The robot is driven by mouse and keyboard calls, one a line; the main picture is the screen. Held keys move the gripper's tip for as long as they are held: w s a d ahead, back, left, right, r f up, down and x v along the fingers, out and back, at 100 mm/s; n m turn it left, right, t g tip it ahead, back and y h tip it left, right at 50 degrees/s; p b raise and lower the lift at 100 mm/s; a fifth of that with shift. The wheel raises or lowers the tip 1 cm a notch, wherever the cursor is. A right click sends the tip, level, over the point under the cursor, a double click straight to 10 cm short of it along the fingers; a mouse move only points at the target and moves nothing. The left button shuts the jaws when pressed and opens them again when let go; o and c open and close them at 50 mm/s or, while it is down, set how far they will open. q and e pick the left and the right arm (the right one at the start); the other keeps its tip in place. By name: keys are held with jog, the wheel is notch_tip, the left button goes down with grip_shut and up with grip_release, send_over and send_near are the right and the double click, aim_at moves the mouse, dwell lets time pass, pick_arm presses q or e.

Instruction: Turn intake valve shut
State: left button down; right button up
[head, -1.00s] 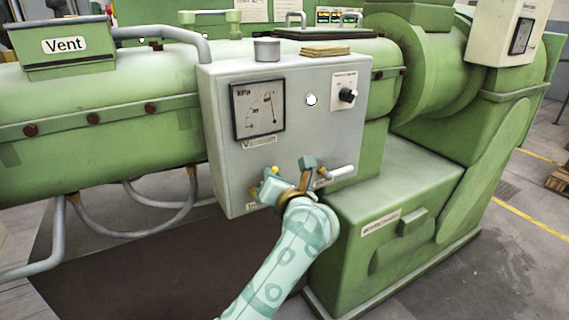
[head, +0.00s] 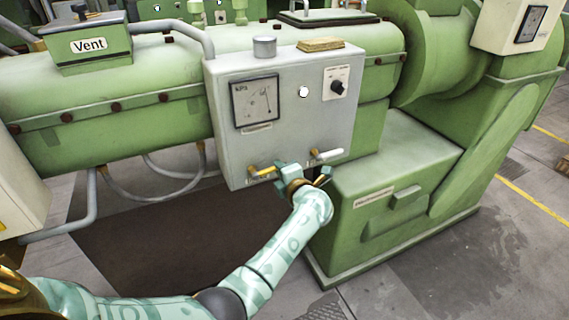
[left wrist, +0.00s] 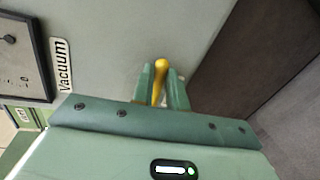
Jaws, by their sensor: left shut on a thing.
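The grey control box (head: 222,132) has two lever valves on its lower front. The left valve has a yellow handle (head: 262,172), lying roughly level in the head view. The right valve has a white handle (head: 326,156), also near level. My left gripper (head: 280,176) is at the yellow handle's right end, shut on it. In the left wrist view the yellow handle (left wrist: 161,66) stands between the two green fingers of my left gripper (left wrist: 161,84), its rounded tip poking out past them. The small label under the yellow handle is too small to read. My right gripper is out of view.
The box carries a gauge (head: 256,103), labelled Vacuum in the left wrist view, and a black knob (head: 338,87). A green machine base (head: 395,165) stands close to the right of my gripper. Dark open floor (head: 150,235) lies below left.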

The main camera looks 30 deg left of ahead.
pick_arm(q)
jog(key=shift+d+f+m, duration=0.1)
jog(key=shift+f+m, duration=0.4)
jog(key=shift+m, duration=0.1)
jog(key=shift+f, duration=0.1)
jog(key=c, duration=1.4)
grip_release()
jog(key=shift+p, duration=0.3)
